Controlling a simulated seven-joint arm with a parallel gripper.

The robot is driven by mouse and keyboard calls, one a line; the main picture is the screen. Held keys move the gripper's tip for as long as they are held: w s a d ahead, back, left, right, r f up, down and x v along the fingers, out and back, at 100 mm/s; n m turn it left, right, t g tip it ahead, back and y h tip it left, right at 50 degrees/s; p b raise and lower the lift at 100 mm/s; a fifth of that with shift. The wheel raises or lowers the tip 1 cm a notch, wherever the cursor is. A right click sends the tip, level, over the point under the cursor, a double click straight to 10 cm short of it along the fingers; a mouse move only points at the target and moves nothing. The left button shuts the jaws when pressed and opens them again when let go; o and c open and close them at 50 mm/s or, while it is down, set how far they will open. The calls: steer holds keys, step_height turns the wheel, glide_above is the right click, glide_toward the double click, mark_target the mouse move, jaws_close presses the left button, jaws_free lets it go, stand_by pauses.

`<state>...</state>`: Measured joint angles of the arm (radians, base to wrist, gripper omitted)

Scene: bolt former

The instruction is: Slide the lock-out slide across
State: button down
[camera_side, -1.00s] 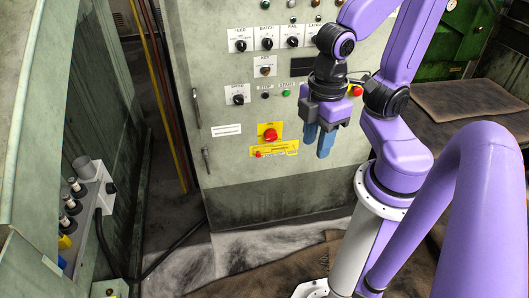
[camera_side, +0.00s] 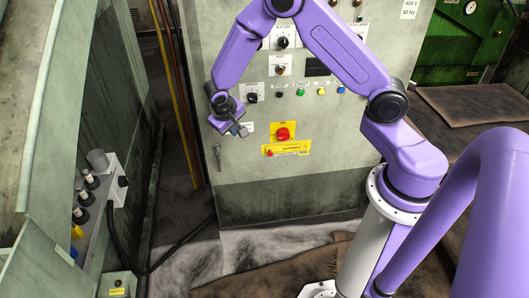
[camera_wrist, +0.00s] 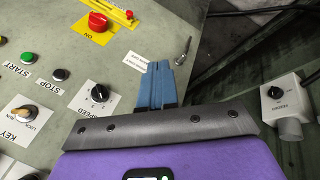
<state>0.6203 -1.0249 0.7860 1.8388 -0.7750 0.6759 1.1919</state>
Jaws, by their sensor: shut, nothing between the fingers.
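The lock-out slide looks to be the small red knob (camera_side: 269,153) on a yellow labelled strip (camera_side: 290,148), under the red emergency-stop button (camera_side: 283,134) on the grey-green cabinet. In the wrist view the red knob (camera_wrist: 129,14) and the stop button (camera_wrist: 97,21) show near the top edge. The knob sits at the left end of its strip in the side view. My gripper (camera_side: 240,129) is shut and empty, in front of the cabinet, left of the stop button and apart from the slide. Its blue fingers (camera_wrist: 158,85) are together in the wrist view.
A metal latch handle (camera_side: 217,156) sticks out of the cabinet's left edge; it also shows in the wrist view (camera_wrist: 183,50). Knobs and coloured buttons (camera_side: 300,93) sit above. A grey control box (camera_side: 112,178) stands left across a gap.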

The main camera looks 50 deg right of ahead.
steer(key=w+d+f+m, duration=0.3)
steer(key=w+d+f, duration=0.1)
steer(key=d+f, duration=0.4)
steer(key=m+g+h, duration=0.1)
steer(key=m, duration=0.2)
glide_toward(275, 150)
step_height(275, 150, down, 5)
steer(key=w+a, duration=0.3)
steer(key=shift+s+d+f, duration=0.2)
steer(key=shift+s+d, duration=0.35)
steer(key=shift+d, duration=0.25)
steer(key=shift+s+d, duration=1.55)
steer(key=shift+s, duration=0.05)
